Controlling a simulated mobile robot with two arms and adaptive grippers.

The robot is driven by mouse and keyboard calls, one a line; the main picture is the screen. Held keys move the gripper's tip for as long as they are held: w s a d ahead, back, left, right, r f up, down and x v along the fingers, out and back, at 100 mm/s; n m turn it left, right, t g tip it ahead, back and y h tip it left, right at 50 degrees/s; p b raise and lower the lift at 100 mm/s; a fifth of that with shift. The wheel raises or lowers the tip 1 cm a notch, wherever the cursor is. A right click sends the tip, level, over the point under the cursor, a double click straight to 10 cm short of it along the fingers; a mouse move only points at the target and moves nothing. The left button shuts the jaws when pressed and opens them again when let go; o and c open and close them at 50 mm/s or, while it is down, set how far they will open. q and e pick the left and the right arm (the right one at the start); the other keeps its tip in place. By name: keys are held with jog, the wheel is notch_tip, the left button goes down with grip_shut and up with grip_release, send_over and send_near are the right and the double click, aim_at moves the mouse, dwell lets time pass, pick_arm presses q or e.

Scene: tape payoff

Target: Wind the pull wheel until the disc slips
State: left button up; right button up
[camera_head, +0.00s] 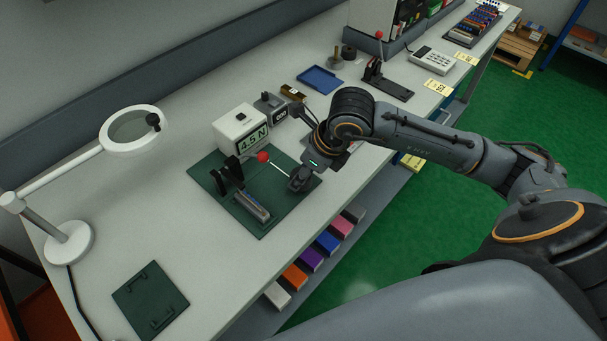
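On a dark green mat (203,174) lies the tape rig. It has a black upright part with rounded discs (229,172) and a low grey-blue block (251,207) in front of it. I cannot tell which part is the pull wheel. A red ball (263,157) tops a thin pale rod that slants down right to a dark part at the mat's right side. A white box with a display (242,135) reads 4.5 N behind the rig. My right gripper (300,181) is low over the mat's right side, by the rod's lower end; its fingers are unclear. My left gripper is out of view.
A ring lamp (135,130) stands at the left, with a dark green plate (150,301) on the bench in front. Small dark boxes (270,106), a blue tray (320,80) and a second red-ball lever stand (386,82) are farther right. Coloured bins (312,259) line the front below the bench.

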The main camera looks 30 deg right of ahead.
jog(key=shift+m, duration=0.3)
jog(key=o, duration=1.2)
jog(key=shift+c, duration=0.2)
jog(key=shift+r, duration=0.1)
jog(key=v, duration=1.1)
jog(key=shift+s+r, duration=0.2)
jog(key=shift+r, duration=0.2)
